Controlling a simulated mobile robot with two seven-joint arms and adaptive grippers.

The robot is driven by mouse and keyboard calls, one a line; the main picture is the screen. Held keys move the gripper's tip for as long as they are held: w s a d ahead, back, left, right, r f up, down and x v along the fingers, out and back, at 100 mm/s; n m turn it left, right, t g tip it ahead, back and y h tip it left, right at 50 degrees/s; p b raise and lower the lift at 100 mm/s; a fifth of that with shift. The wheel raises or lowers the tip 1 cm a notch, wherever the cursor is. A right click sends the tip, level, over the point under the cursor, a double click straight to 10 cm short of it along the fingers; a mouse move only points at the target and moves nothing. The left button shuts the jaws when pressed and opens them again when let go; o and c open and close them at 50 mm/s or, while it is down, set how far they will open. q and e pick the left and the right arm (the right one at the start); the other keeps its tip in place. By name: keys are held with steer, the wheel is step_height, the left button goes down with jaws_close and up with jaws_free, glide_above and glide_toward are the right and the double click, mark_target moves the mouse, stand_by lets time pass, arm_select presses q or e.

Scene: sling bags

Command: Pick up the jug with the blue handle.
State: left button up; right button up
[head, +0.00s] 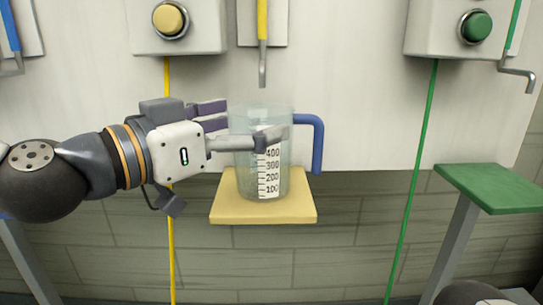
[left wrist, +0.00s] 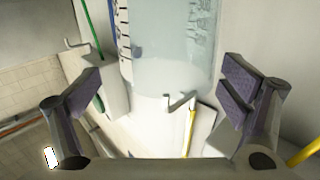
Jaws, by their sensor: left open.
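The clear jug (head: 262,180) stands upright on a yellow shelf (head: 225,209). It has a blue handle (head: 319,145) on its right side and a white scale marked 100 to 400. My left gripper (head: 240,122) is open and reaches in from the left at the jug's upper part. One finger crosses in front of the jug, and the purple-padded finger is at its far left side. In the left wrist view the jug (left wrist: 168,45) shows between the spread fingers (left wrist: 165,90), with gaps on both sides. My right gripper is not in view.
A yellow hook (head: 262,72) hangs from the wall above the jug. A green shelf (head: 490,187) stands at the right. Wall boxes carry a yellow button (head: 169,20) and a green button (head: 476,27), with cords hanging below.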

mark_target(282, 109)
arm_select(q)
steer(key=x, duration=0.5)
steer(key=shift+w+d+r, duration=0.1)
steer(key=shift+w+r, duration=0.2)
steer(key=shift+w, duration=0.1)
steer(key=c, duration=1.6)
